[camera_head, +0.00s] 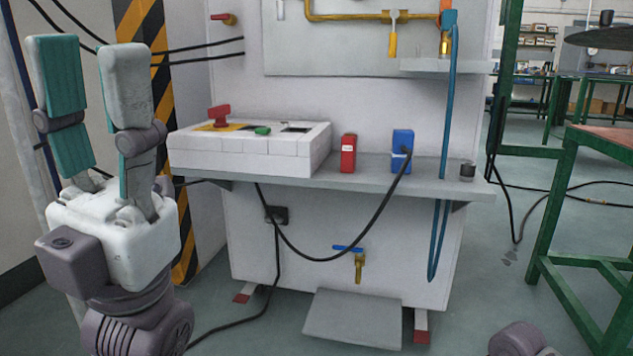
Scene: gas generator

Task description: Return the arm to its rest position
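My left gripper (90,85) stands upright at the left of the head view, with its fingertips pointing up. Its two fingers, with teal pads, are apart and nothing is between them. It is to the left of the white gas generator panel (390,240) and touches nothing that I can make out. A grey rounded part at the bottom right edge looks like a piece of my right arm. My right gripper does not show.
A grey shelf (420,178) carries a control box (250,155) with a red knob, a red block (348,153) and a blue block (402,150) with a black cable. A blue-handled tap (357,262) is below. A green-framed table (570,200) stands right.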

